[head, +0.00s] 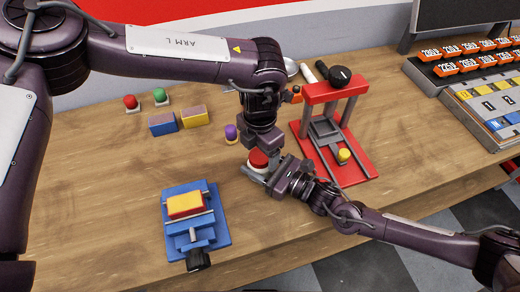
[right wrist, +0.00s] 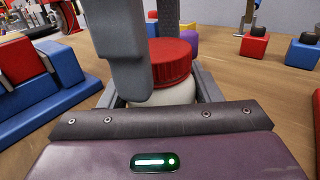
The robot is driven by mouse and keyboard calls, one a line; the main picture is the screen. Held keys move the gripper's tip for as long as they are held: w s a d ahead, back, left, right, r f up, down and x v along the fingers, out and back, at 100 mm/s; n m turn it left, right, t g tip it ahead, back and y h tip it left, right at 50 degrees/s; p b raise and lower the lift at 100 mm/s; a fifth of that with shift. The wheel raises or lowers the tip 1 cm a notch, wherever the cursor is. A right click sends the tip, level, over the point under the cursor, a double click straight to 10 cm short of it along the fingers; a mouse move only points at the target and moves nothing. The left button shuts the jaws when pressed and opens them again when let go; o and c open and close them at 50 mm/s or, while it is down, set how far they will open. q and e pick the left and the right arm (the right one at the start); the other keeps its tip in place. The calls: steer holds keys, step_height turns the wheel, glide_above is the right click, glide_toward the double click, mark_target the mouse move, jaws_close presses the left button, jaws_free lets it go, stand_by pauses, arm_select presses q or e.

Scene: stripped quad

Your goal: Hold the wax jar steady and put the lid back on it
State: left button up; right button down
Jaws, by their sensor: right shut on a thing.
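The wax jar has a white body (right wrist: 178,92) and a red lid (head: 259,160). The lid (right wrist: 172,64) is on top of the jar; whether it is fully seated I cannot tell. My right gripper (head: 262,171) comes from the right and is shut on the jar, its grey fingers on both sides of the body in the right wrist view. My left gripper (head: 259,148) points down over the lid. In the right wrist view its fingers (right wrist: 145,60) hang apart, one in front of the lid's left edge and one behind; whether they touch it is unclear.
A blue vise (head: 194,225) with a red-yellow block stands front left. A red press (head: 335,130) is close on the right. A purple-topped piece (head: 231,133) stands behind the jar.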

arm_select(q)
step_height(320, 180, up, 12)
stand_by(0.7)
arm_select(e)
steer(key=shift+c, duration=1.9)
jaws_free()
steer(key=shift+d, duration=0.1)
